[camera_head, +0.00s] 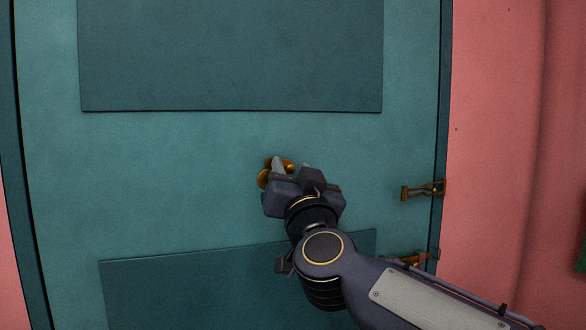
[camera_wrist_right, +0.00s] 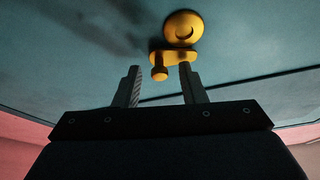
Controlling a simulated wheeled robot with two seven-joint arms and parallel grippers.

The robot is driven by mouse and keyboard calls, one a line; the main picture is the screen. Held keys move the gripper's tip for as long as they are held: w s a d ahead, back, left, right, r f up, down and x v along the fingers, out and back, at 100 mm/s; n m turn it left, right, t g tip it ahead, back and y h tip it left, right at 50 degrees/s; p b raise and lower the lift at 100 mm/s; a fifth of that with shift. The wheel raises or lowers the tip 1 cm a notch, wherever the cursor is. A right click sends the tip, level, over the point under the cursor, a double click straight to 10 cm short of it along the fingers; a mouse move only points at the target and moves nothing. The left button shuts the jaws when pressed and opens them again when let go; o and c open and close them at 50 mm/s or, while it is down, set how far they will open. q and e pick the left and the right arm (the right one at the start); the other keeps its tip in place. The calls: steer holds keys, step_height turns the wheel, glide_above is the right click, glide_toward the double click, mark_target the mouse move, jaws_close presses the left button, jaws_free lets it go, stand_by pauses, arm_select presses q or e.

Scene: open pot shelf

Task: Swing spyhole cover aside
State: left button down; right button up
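The brass spyhole fitting (camera_head: 264,179) is on the teal door, partly hidden behind my right gripper (camera_head: 287,168) in the head view. The right wrist view shows a round brass disc (camera_wrist_right: 183,26) with a dark crescent mark. Against it lies a flat brass cover piece (camera_wrist_right: 178,57) with a small knob (camera_wrist_right: 159,74). My right gripper (camera_wrist_right: 163,84) is open, with its fingers pointing at the door. The knob appears in the gap between the fingertips, nearer the left one; I cannot tell whether they touch. My left gripper is not in view.
The teal door (camera_head: 180,170) has a raised dark panel (camera_head: 230,55) above and another (camera_head: 165,285) below. A brass latch (camera_head: 424,190) sits at the door's right edge, with more brass hardware (camera_head: 412,261) below, partly behind my arm. Pink wall (camera_head: 495,120) lies to the right.

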jaws_close()
steer(key=shift+d+r+n+y+p, duration=0.1)
steer(key=shift+r+n+y+p, duration=0.2)
steer(key=shift+n+p, duration=0.25)
steer(key=shift+d+r+n+y+p, duration=0.1)
steer(key=shift+r+n+y+p, duration=0.15)
steer(key=shift+n, duration=0.4)
steer(key=shift+n+g+y+p, duration=0.3)
steer(key=shift+n+y, duration=0.35)
steer(key=shift+n, duration=0.25)
steer(key=shift+a+f, duration=0.1)
jaws_free()
